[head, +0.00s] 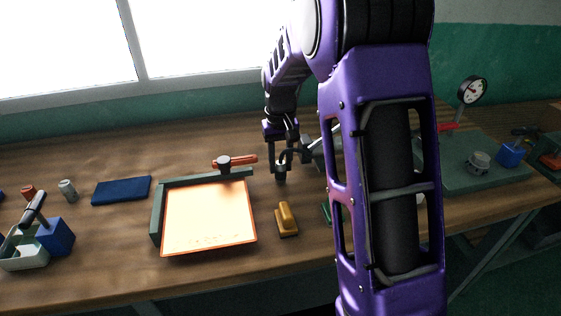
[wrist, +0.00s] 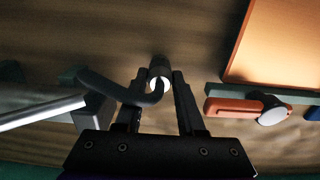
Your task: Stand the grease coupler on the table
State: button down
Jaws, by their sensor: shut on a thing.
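My gripper (head: 284,153) points down over the middle of the wooden table (head: 300,252). In the wrist view my gripper (wrist: 158,84) has its two fingers on either side of a small dark cylinder with a bright round end, which looks like the grease coupler (wrist: 159,67). In the head view the coupler (head: 280,176) hangs below the fingers, roughly upright. I cannot tell whether its lower end touches the table. A dark curved tube (wrist: 125,93) runs to it from the left in the wrist view; their joint is partly hidden.
A yellow block (head: 286,219) stands in front. A grey metal tool (head: 322,148) is close on the right.

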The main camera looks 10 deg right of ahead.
jog(key=shift+f, duration=0.35)
jog(key=shift+c, duration=2.2)
grip_release()
jog(key=shift+r, duration=0.1)
